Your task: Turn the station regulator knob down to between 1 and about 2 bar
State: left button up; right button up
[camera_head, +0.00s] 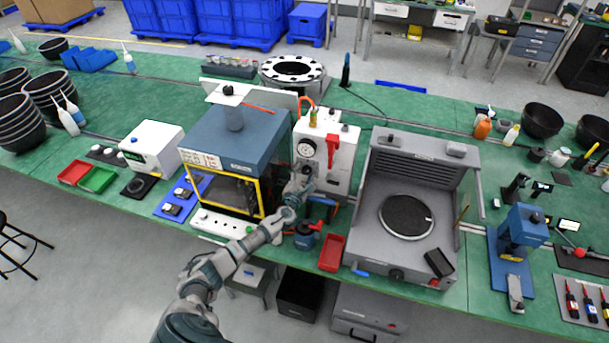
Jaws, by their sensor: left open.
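The white station panel (341,165) stands on the green bench right of the blue and yellow oven-like box. It carries a round dial gauge (306,148) and a red lever (333,146). The gauge is too small to read. My left arm reaches up from the bottom, and my left gripper (301,184) is in front of the panel's lower left part, just below the gauge. The gripper is open; its fingers are small and partly blend with the panel. I cannot make out the regulator knob clearly, nor whether the gripper touches it. My right gripper is not in view.
The blue and yellow box (222,145) stands close left of the gripper. A grey hooded station (408,206) is to the right. A blue-black pot (304,237) and a red tray (332,252) sit below the panel. A white power strip (222,224) lies near the front edge.

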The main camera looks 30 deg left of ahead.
pick_arm(q)
jog(key=shift+w+a+f, duration=0.1)
jog(key=shift+a+f, duration=0.1)
jog(key=shift+a, duration=0.1)
jog(key=shift+d, duration=0.15)
jog(key=shift+c, duration=0.9)
jog(key=shift+d+r, duration=0.25)
jog(key=shift+d, duration=0.25)
jog(key=c, duration=0.8)
jog(key=shift+d, duration=0.15)
jog(key=shift+c, duration=0.8)
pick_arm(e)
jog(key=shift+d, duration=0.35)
